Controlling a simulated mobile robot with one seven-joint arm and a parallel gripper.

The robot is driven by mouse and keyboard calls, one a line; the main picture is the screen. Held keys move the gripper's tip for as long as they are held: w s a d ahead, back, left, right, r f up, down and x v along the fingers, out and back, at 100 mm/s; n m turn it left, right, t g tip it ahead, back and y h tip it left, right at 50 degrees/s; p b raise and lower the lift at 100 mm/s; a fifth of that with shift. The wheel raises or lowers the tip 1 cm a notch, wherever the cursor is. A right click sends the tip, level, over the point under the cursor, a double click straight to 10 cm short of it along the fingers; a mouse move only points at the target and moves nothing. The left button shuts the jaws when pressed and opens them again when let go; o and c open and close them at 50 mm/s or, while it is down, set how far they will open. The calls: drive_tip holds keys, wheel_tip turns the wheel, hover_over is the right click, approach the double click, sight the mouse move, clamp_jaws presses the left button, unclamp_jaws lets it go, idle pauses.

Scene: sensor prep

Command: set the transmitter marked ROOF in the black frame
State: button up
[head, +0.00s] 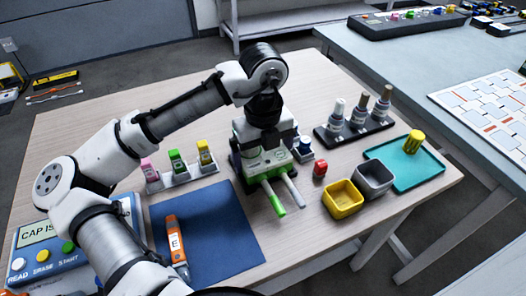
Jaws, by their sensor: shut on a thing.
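My gripper (266,146) points down near the middle of the wooden table, shut on a white-and-green box-like thing (270,160). This is probably the transmitter, but I cannot read ROOF on it. A black frame (237,167) shows at its left and behind it, largely hidden by the box and my gripper. I cannot tell whether the box is seated in the frame or just above it. A green rod (273,198) and a grey rod (292,189) stick out from the box's near side.
Beside it are a small red piece (320,168), a yellow bin (343,200), a grey bin (373,179) and a teal tray (425,172). A black rack (354,138) holds bottles behind. A blue mat (213,222), an orange tool (175,240) and a white rack (183,179) are left.

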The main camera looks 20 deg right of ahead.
drive_tip(key=shift+s+f, duration=0.1)
drive_tip(key=shift+f, duration=0.45)
idle(0.5)
drive_tip(key=o, duration=0.8)
drive_tip(key=shift+f, duration=0.1)
drive_tip(key=shift+o, duration=0.2)
drive_tip(key=shift+s, duration=0.1)
drive_tip(key=shift+r+p, duration=0.65)
drive_tip(key=shift+r, duration=0.1)
drive_tip(key=shift+w+r+p, duration=0.2)
drive_tip(key=shift+r+p, duration=2.75)
drive_tip(key=shift+r, duration=0.1)
